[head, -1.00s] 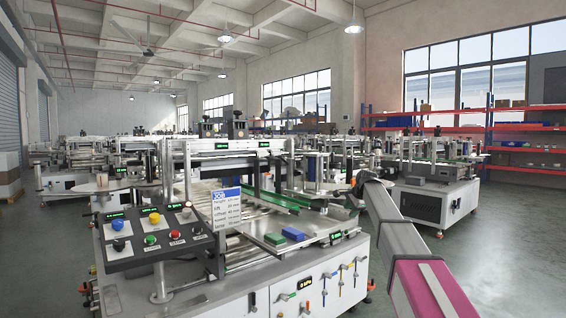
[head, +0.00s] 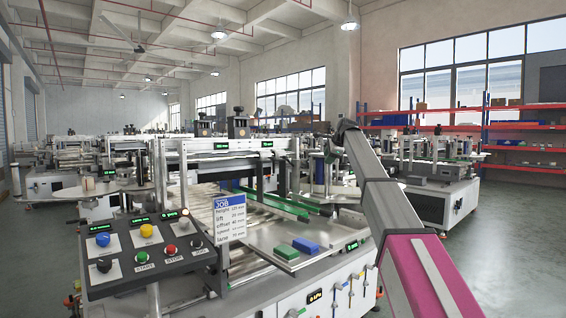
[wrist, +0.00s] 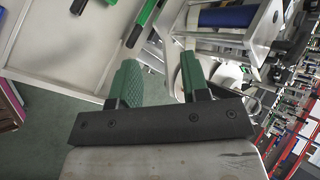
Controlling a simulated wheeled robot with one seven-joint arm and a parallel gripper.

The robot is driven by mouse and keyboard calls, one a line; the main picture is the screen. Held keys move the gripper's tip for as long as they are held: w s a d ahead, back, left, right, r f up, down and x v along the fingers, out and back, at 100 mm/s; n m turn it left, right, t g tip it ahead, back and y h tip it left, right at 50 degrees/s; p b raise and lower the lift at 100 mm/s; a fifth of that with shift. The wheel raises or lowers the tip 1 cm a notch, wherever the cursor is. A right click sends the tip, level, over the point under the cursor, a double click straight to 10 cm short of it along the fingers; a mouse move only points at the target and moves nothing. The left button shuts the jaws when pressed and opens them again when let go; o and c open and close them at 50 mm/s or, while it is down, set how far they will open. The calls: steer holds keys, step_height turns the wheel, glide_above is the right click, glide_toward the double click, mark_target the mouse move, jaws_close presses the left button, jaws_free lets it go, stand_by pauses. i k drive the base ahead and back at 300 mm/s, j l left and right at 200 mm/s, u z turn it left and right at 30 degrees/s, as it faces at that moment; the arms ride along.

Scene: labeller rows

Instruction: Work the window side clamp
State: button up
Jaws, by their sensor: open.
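The labelling machine (head: 275,222) in front of me has a control panel (head: 150,252), a job card (head: 229,217) and green guide rails (head: 290,206) along its conveyor. Small levers with coloured handles (head: 338,287) sit on its front face. I cannot tell which part is the window side clamp. In the wrist view my gripper (wrist: 159,75) is open, with two green pads apart and nothing between them. A metal tray (wrist: 75,45) and a green bar (wrist: 143,22) lie beyond the fingers. My gripper is not distinct in the head view, where my arm reaches over the machine's right side.
A green block (head: 286,252) and a blue block (head: 306,246) lie on the machine's side tray. Another machine (head: 432,185) stands at the right. Red and blue shelving (head: 470,130) lines the window wall. The grey floor at right is free.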

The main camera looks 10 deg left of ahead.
mark_target(285, 157)
steer(key=i+j, duration=0.7)
steer(key=j, duration=0.2)
